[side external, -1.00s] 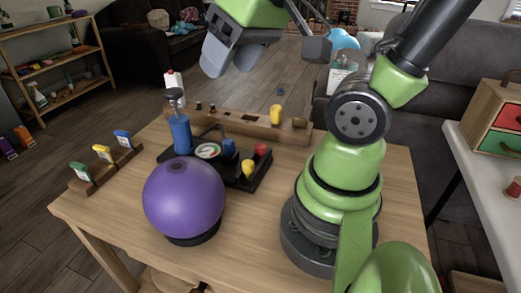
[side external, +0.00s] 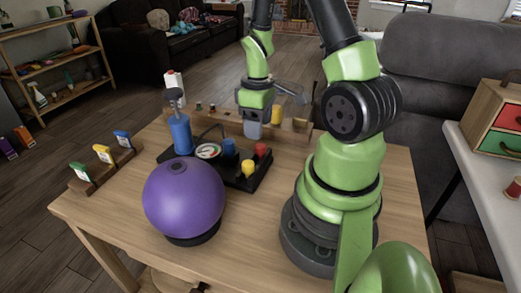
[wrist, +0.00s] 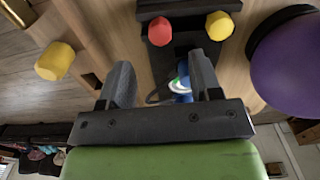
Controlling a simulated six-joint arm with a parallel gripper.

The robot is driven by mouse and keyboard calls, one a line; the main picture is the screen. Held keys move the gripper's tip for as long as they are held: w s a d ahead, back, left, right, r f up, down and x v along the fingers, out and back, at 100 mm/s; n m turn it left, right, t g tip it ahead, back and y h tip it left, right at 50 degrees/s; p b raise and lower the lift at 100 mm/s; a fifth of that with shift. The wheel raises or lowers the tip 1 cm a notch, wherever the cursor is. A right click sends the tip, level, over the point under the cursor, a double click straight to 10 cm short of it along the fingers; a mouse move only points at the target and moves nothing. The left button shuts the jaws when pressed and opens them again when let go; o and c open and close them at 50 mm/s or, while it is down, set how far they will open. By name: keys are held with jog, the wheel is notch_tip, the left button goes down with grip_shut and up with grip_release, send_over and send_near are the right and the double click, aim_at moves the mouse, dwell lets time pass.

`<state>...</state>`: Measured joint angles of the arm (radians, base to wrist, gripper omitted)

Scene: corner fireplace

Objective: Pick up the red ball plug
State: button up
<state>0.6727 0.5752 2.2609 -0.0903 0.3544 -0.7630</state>
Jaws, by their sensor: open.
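The red ball plug (side external: 261,149) stands at the right end of the black tray (side external: 262,175), beside a yellow plug (side external: 248,168). In the wrist view the red plug (wrist: 160,31) is just beyond the fingertips, with the yellow plug (wrist: 219,25) to its right. My gripper (side external: 253,132) points down above the table, behind the red plug and in front of the wooden rack. In the wrist view my gripper (wrist: 160,68) is open, its two fingers apart with nothing held between them.
A blue plug (side external: 229,148), a round gauge (side external: 208,151) and a blue pump (side external: 180,133) are at the tray's left part. A large purple ball (side external: 184,197) sits in front. The wooden rack (side external: 225,122) behind holds a yellow cylinder (side external: 276,115).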

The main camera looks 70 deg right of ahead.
aim_at(260, 145)
jog(key=shift+s+f, duration=0.15)
jog(key=shift+f, duration=1.3)
jog(key=shift+s+f, duration=0.15)
jog(key=shift+f, duration=1.3)
jog(key=c, duration=0.9)
